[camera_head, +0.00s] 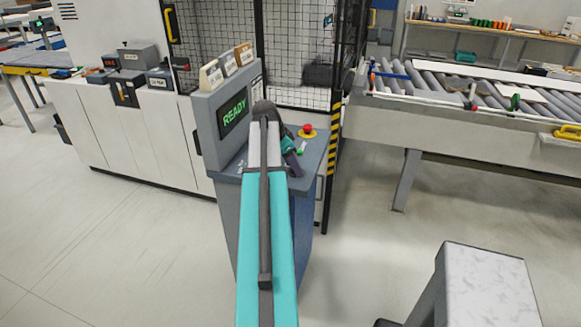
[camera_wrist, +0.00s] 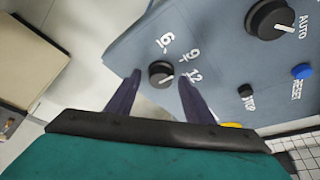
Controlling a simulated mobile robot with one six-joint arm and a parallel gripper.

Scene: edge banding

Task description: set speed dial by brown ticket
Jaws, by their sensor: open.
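The speed dial is a small black knob (camera_wrist: 160,73) on the grey-blue panel, with marks 6, 9 and 12 around it. Its white pointer line seems to face right in the wrist view, near the 12 mark. My gripper (camera_wrist: 160,77) is open, with one dark finger on each side of the knob; I cannot tell whether they touch it. In the head view my gripper (camera_head: 293,160) is over the console top and the dial is hidden. The brown ticket (camera_head: 244,54) stands on top of the console (camera_head: 210,120), right of two paler tickets; its writing is too small to read.
The console screen (camera_head: 233,113) reads READY. A red emergency button (camera_head: 307,130) sits on the console top. A larger AUTO knob (camera_wrist: 268,18), a blue RESET button (camera_wrist: 302,71) and a black button (camera_wrist: 246,90) are close by. A mesh fence (camera_head: 300,50) stands behind.

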